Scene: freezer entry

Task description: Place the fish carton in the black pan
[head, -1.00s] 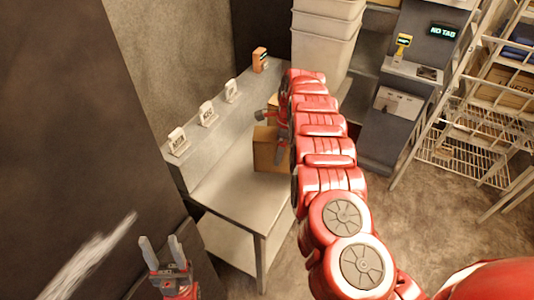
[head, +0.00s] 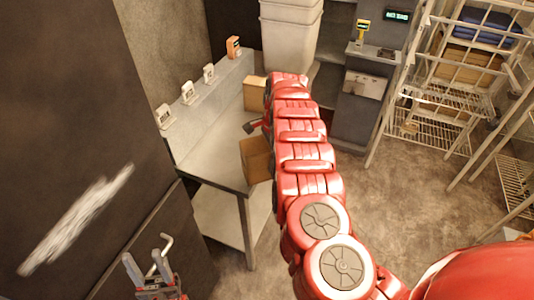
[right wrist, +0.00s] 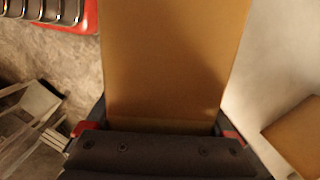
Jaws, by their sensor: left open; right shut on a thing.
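A brown carton (head: 256,160) is in my right gripper, at the front right edge of the steel table. In the right wrist view the carton (right wrist: 175,60) fills the middle, between the jaws of my right gripper (right wrist: 160,128). No print shows, so I cannot tell whether it is the fish carton. A second brown carton (head: 254,93) stands farther back on the table; a carton corner (right wrist: 297,138) also shows in the right wrist view. My left gripper (head: 148,266) is open and empty at the lower left. I see no black pan.
The steel table (head: 215,145) has several small label stands (head: 188,93) and an orange device (head: 234,47) along its back ledge. White bins (head: 290,35) stand behind. A grey kiosk (head: 358,110) and wire racks (head: 440,110) stand right. A dark panel is left.

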